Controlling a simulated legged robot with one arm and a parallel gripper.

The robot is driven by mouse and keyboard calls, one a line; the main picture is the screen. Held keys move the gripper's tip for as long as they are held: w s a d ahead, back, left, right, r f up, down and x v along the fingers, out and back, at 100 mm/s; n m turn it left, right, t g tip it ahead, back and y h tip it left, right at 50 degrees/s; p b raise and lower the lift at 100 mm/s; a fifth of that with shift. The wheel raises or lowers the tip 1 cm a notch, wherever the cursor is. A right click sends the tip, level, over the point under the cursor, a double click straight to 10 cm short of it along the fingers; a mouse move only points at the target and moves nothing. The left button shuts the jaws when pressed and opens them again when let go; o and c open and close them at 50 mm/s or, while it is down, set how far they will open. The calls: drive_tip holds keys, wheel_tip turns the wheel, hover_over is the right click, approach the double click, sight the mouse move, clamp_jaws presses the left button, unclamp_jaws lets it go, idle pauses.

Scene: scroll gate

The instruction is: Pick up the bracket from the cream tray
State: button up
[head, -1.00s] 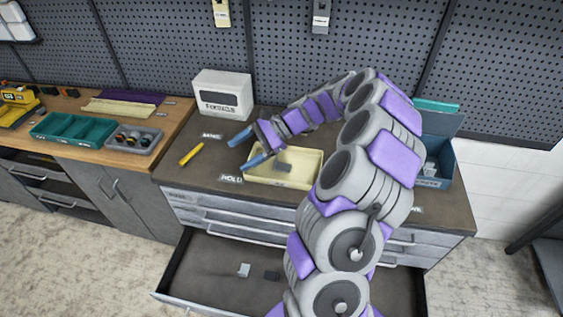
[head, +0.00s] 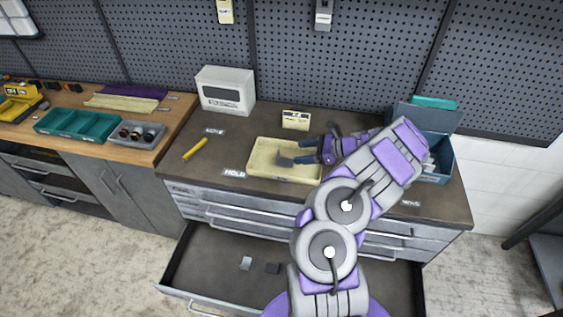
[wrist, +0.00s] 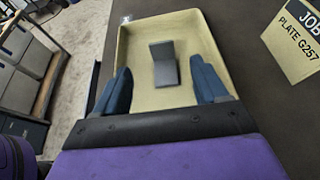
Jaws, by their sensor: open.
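The cream tray (head: 262,165) lies on the dark bench top, just above the drawers. A small grey bracket (wrist: 163,64) lies inside it, an L shape with one face raised, and it shows in the head view (head: 284,161) too. My gripper (head: 303,152) is over the right part of the tray, its blue fingers pointing left toward the bracket. In the wrist view my gripper (wrist: 165,85) is open and empty, with the bracket ahead of and between the spread fingers, apart from both.
A card reading "JOB PLATE G257" (wrist: 298,38) stands behind the tray. A white box (head: 226,91), a yellow marker (head: 195,149) and a teal bin (head: 439,160) are around it. Below, an open drawer (head: 200,265) holds two small pieces.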

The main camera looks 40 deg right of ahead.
sight(273, 160)
drive_tip(key=x, duration=0.2)
drive_tip(key=b+x, duration=0.1)
drive_tip(key=x, duration=0.1)
drive_tip(key=d+x, duration=0.1)
drive_tip(key=x, duration=0.1)
drive_tip(key=shift+w+a+f, duration=0.2)
drive_tip(key=shift+w+f, duration=0.15)
drive_tip(key=shift+w, duration=0.05)
drive_tip(key=shift+w+a+f+b, duration=0.15)
drive_tip(key=shift+w+a+b, duration=0.25)
drive_tip(key=shift+a, duration=0.25)
drive_tip(key=b+x, duration=0.1)
drive_tip(key=x, duration=0.2)
drive_tip(key=shift+w+a+f, duration=0.1)
drive_tip(key=shift+a, duration=0.3)
drive_tip(key=shift+w+a+f+b, duration=0.15)
drive_tip(key=shift+w+b, duration=0.15)
drive_tip(key=shift+w, duration=0.05)
drive_tip(key=shift+c, duration=0.3)
drive_tip(key=c, duration=1.1)
